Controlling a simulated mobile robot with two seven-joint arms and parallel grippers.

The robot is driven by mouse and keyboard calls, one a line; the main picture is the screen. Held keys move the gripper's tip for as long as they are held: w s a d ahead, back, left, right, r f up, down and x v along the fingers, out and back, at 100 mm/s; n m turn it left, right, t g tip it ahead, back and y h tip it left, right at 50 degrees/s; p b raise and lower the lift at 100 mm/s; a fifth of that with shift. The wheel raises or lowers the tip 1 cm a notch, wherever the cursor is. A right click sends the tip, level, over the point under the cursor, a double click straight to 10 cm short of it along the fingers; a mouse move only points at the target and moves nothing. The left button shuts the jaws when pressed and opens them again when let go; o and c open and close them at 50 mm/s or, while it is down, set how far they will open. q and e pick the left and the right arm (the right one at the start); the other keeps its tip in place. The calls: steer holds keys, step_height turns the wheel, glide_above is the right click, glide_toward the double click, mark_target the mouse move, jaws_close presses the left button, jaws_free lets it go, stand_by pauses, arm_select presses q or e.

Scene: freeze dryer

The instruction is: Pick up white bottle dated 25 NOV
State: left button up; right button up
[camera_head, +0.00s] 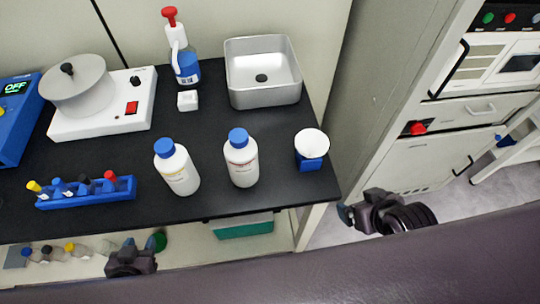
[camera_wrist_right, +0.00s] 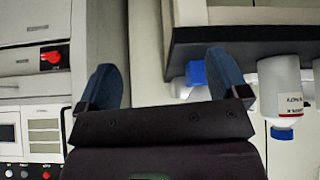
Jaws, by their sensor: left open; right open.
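Two white bottles with blue caps stand upright on the black bench top: the left bottle (camera_head: 180,172) with a yellowish label line and the right bottle (camera_head: 242,164) with a reddish one. Their dates are too small to read. My left gripper (camera_head: 134,252) is open and empty at the bench's front edge, below the left bottle. My right gripper (camera_head: 362,207) is open and empty, right of the bench; its two fingers show in the wrist view (camera_wrist_right: 165,82).
A blue rack (camera_head: 90,194) of tubes lies left of the bottles. A white cup (camera_head: 312,143) on a blue base stands right. Behind are a metal basin (camera_head: 263,75), a spray bottle (camera_head: 182,60) and a round-topped device (camera_head: 100,105). A cabinet (camera_head: 400,110) stands right of the bench.

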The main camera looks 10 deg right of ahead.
step_height(320, 180, up, 2)
steer(key=a, duration=0.1)
steer(key=n+t+y+p, duration=0.1)
steer(key=n+t+y, duration=0.1)
steer(key=n+y, duration=0.9)
glide_toward(248, 143)
steer(key=w+f+m+y, duration=0.1)
steer(key=w+m+y, duration=0.1)
steer(key=shift+s+a+f+p+x, duration=0.1)
steer(key=shift+s+p+x, duration=0.05)
steer(key=shift+x, duration=1.6)
steer(key=shift+s+a+f+p+x, duration=0.1)
steer(key=shift+s+x, duration=0.05)
steer(key=shift+x, duration=1.65)
steer(key=shift+s+a+f+p+x, duration=0.1)
steer(key=shift+s+p+x, duration=0.05)
steer(key=shift+x, duration=1.6)
